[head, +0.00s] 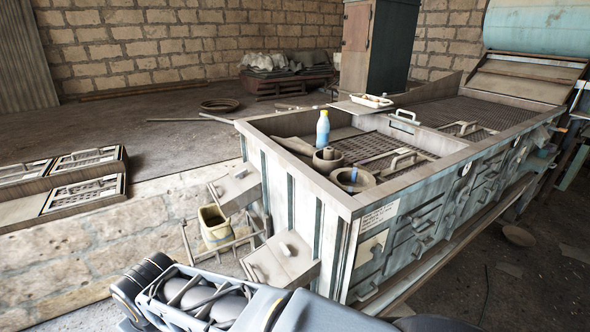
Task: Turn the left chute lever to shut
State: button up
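Two grey box-shaped chutes stick out of the near left end of the large machine (278,185). The left chute (232,193) is the farther one and hangs above a yellowish bucket (214,226). A small pale lever (240,173) sits on its top face; the frame is too coarse to tell whether it stands at open or shut. The right chute (275,265) is nearer and has a similar pale lever (286,249). My arm crosses the bottom of the head view, in front of the chutes. I cannot see my gripper's fingers.
A thin metal frame (232,243) stands around the bucket, below the chutes. Sieve trays (85,192) lie at the left. On the machine are a blue bottle (322,128), bowls (353,180) and a white tray (371,101). The floor behind the chutes is mostly clear.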

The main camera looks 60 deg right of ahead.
aim_at(241, 173)
jog(key=z, duration=1.25)
jog(key=i, duration=0.3)
